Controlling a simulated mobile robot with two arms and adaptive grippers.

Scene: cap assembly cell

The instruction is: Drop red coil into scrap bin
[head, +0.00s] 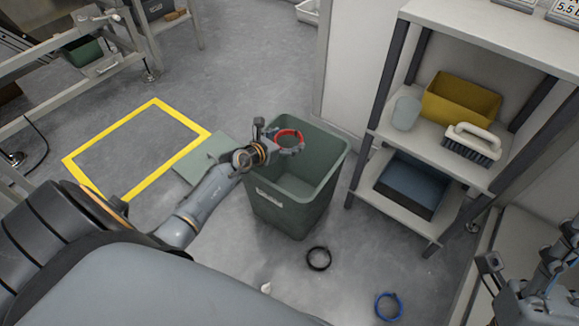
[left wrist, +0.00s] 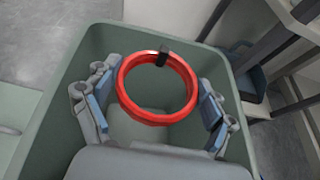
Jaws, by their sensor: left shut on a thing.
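The red coil (head: 288,131) is held in my left gripper (head: 281,141), above the open mouth of the green scrap bin (head: 335,165). In the left wrist view the coil (left wrist: 157,118) sits between the two fingers of my left gripper (left wrist: 157,100), with a small black clip on its far side. The bin's walls (left wrist: 85,70) surround the coil and fingers in that view. The inside of the bin that shows looks empty; part is hidden by the gripper. My right gripper (head: 508,288) is at the lower right, away from the bin; its jaws are unclear.
A black coil (head: 318,259) and a blue coil (head: 389,307) lie on the floor in front of the bin. A shelf (head: 420,130) with a yellow bin (head: 460,100), a brush (head: 472,143) and a blue box (head: 410,187) stands right. Yellow floor marking (head: 135,112) lies left.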

